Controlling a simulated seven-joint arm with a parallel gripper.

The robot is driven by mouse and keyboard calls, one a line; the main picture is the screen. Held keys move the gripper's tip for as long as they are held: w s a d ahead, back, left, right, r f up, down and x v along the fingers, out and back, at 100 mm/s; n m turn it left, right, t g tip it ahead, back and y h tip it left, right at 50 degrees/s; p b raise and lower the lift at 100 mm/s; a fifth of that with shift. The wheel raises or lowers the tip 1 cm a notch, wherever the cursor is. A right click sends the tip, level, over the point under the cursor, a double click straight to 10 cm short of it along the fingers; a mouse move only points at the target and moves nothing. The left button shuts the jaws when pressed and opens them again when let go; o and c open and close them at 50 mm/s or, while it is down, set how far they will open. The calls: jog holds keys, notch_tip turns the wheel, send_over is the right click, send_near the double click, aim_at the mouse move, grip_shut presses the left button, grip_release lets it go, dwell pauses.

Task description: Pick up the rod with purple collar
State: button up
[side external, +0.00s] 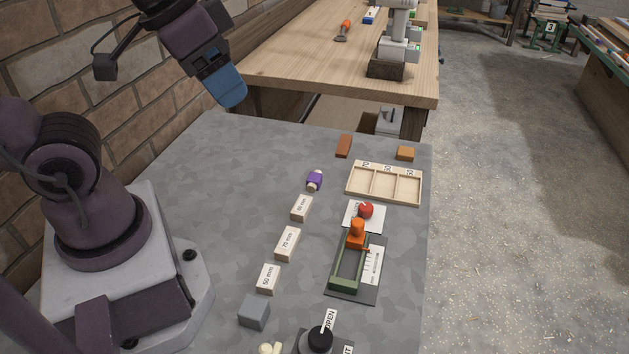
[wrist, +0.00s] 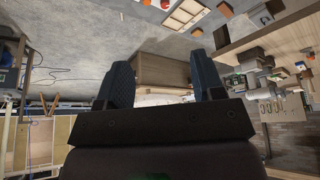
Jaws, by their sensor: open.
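The rod with purple collar (side external: 314,180) is a short piece with a purple band and pale ends. It lies on the grey table, left of the wooden tray and just beyond the labelled blocks. My gripper (side external: 232,100) is high above the table's far left part in the side view, well apart from the rod, with blue fingers pointing down and to the right. In the wrist view my gripper (wrist: 160,82) shows two dark fingers spread apart with nothing between them. I cannot make out the rod in the wrist view.
A three-compartment wooden tray (side external: 385,199), a red ball (side external: 366,210) on a white card and a green fixture (side external: 347,286) with an orange part stand to the right. Pale labelled blocks (side external: 287,244) run toward the front. A brown block (side external: 344,146) lies behind.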

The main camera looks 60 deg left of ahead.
jog(key=w+f+n+g+h, duration=0.15)
jog(key=w+f+g, duration=0.3)
jog(key=f, duration=0.45)
jog(key=n+t+y, duration=0.3)
jog(key=n+y, duration=0.2)
jog(key=n, duration=0.3)
send_near(315, 177)
jog(key=x, duration=0.3)
jog(key=shift+a+f, duration=0.1)
jog(key=shift+a, duration=0.35)
jog(key=shift+d+x, duration=0.15)
jog(key=shift+x, duration=1.3)
jog(key=shift+d+x, duration=0.15)
jog(key=shift+x, duration=1.35)
jog(key=c, duration=1)
